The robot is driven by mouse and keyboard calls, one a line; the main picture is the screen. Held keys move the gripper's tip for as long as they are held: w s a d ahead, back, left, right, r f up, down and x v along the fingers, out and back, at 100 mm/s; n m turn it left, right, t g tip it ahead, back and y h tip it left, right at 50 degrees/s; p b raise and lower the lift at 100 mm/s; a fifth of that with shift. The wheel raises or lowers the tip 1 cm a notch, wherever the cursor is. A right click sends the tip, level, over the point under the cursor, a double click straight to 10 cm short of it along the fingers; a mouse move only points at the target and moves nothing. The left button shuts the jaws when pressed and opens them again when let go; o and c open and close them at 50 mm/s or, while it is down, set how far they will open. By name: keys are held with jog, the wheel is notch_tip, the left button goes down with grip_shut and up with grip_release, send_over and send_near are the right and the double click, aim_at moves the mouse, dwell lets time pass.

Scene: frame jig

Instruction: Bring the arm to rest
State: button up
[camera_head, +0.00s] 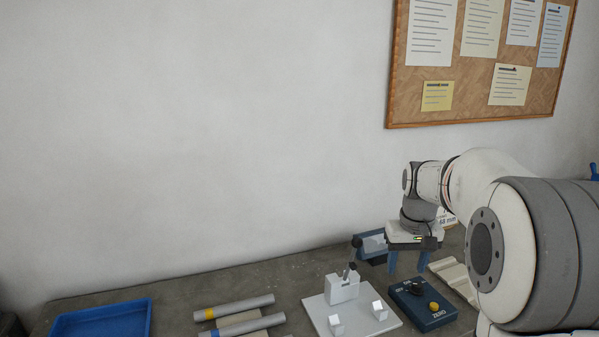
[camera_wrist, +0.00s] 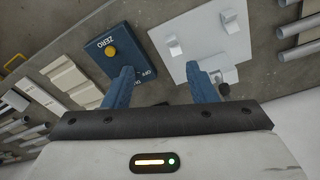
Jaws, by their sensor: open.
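My gripper (camera_head: 407,263) hangs over the back right of the bench, its two blue fingers pointing down. It also shows in the wrist view (camera_wrist: 158,88), with the fingers apart and nothing held between them. Below it lie a dark blue box (camera_head: 422,303) marked ZERO with a yellow knob, and a white jig plate (camera_head: 352,322) with small blocks and a clamp. In the wrist view the blue box (camera_wrist: 133,50) is at the left finger and the jig plate (camera_wrist: 205,50) is at the right finger. I cannot tell the exact height of the fingers above them.
A blue tray (camera_head: 101,319) is at the left of the bench (camera_head: 178,297). Grey tubes (camera_head: 240,307) with yellow and blue bands lie on supports. A blue-framed fixture (camera_head: 372,247) stands behind the jig. A pale grooved rack (camera_head: 455,283) is at the right. A wall rises behind.

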jog(key=s+a+f+t, duration=0.1)
jog(key=s+a, duration=0.3)
jog(key=s, duration=0.8)
jog(key=s+a+f+t, duration=0.1)
jog(key=s+a, duration=0.4)
jog(key=s, duration=0.6)
jog(key=shift+s+f, duration=0.35)
jog(key=shift+f, duration=0.15)
